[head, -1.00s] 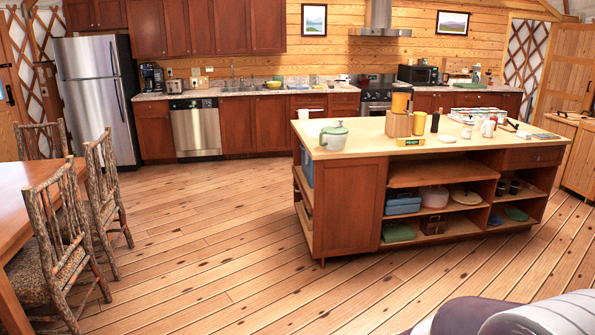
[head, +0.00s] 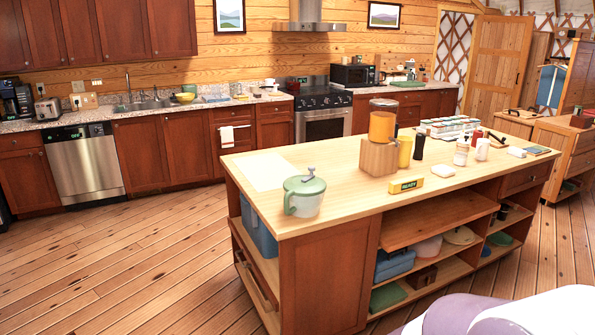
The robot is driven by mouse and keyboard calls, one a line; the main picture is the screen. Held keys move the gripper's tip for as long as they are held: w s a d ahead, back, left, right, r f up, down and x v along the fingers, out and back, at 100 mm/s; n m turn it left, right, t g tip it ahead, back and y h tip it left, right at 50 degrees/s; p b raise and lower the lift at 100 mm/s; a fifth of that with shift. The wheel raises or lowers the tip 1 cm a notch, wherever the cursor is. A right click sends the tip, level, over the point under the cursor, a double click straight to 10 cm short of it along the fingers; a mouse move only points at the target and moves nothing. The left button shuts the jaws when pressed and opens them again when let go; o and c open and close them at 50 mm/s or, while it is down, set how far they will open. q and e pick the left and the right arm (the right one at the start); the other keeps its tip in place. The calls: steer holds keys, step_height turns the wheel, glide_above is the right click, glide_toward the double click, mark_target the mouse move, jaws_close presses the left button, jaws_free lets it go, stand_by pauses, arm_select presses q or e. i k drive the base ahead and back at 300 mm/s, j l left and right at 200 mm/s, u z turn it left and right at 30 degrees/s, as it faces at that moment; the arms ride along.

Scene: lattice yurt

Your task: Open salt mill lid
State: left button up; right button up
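I cannot tell for sure which object is the salt mill. On the wooden island top (head: 262,168), a pale green and white lidded vessel (head: 303,198) with a side handle and a grey knob stands upright near the front left corner; its lid is on. Further right stands a wooden block with an orange cylinder and dark cap (head: 382,128). Right of it are a yellow cup (head: 405,152), a slim black bottle or mill (head: 419,147) and small white containers (head: 461,152), too small to identify. Neither gripper is in view.
Several small jars (head: 450,127) stand on a rack further right. Open shelves (head: 420,228) below hold boxes and dishes. Wooden floor (head: 140,262) is clear left of the island.

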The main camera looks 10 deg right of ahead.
mark_target(465, 141)
steer(key=i+l+z, duration=0.3)
steer(key=z, duration=0.15)
steer(key=i+l+z, duration=0.15)
steer(key=i+z, duration=0.7)
steer(key=i+j+z, duration=0.2)
steer(key=i+z, duration=0.25)
steer(key=i+j+z, duration=0.3)
steer(key=i+z, duration=0.15)
steer(key=i, duration=0.5)
steer(key=i+l+u, duration=0.1)
steer(key=i, duration=0.4)
steer(key=i+l, duration=0.15)
steer(key=i, duration=0.4)
steer(key=i+j+u, duration=0.15)
steer(key=i, duration=0.5)
steer(key=i+j+u, duration=0.2)
steer(key=i, duration=0.4)
